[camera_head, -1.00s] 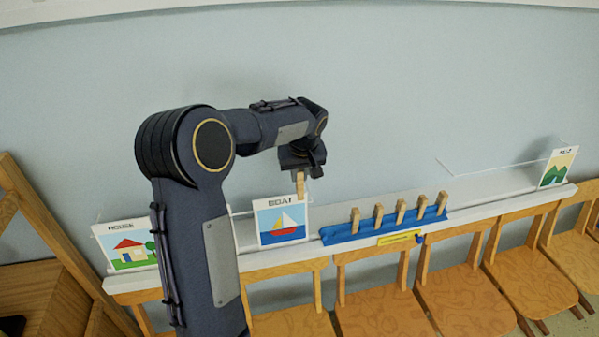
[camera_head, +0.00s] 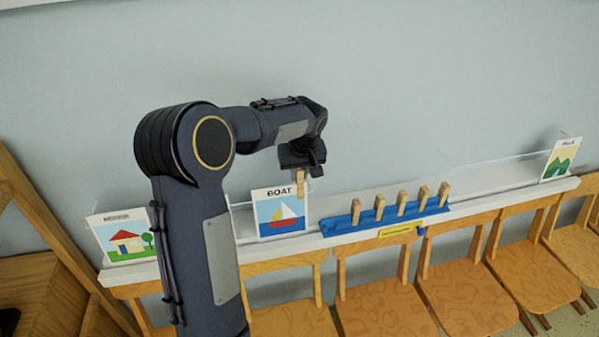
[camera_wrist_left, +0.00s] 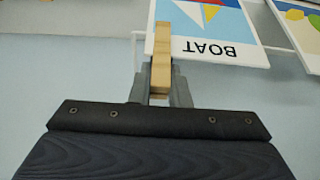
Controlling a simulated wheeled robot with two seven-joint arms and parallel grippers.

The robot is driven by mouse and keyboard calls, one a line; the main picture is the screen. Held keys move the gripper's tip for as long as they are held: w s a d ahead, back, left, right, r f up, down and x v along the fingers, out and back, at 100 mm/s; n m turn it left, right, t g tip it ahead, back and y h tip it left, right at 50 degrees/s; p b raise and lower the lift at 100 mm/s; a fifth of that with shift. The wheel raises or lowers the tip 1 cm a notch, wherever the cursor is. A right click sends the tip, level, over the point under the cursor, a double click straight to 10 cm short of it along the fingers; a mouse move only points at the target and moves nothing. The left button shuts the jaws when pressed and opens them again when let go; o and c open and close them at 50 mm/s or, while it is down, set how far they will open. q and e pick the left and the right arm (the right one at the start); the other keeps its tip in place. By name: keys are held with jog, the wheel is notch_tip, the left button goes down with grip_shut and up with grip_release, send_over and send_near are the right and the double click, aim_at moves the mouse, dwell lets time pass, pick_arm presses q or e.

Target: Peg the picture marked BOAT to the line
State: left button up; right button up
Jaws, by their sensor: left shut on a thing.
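The BOAT picture (camera_head: 281,211), a white card with a sailboat on blue, stands upright at the white ledge, left of the peg rack. My left gripper (camera_head: 302,170) is shut on a wooden peg (camera_head: 300,184) at the card's top right corner. In the left wrist view the peg (camera_wrist_left: 161,62) lies between the fingers of the gripper (camera_wrist_left: 160,88) and overlaps the edge of the BOAT card (camera_wrist_left: 213,28) beside the lettering. I cannot tell whether the peg grips the card. The thin line (camera_head: 480,162) shows at right against the wall. My right gripper is not in view.
A blue rack (camera_head: 385,218) with several upright pegs stands on the ledge (camera_head: 480,188). A house picture (camera_head: 124,236) is at left, partly behind my arm, and a hills picture (camera_head: 561,159) is at far right. Wooden chairs (camera_head: 385,309) line the ledge's front.

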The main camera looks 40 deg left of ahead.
pick_arm(q)
jog(key=o, duration=0.8)
jog(key=shift+o, duration=0.2)
jog(key=shift+o, duration=1.2)
jog(key=shift+r, duration=0.1)
jog(key=p+v, duration=0.4)
jog(key=v, duration=0.2)
jog(key=shift+r, duration=0.4)
jog(key=shift+s+d+r, duration=0.1)
jog(key=shift+s+d, duration=0.05)
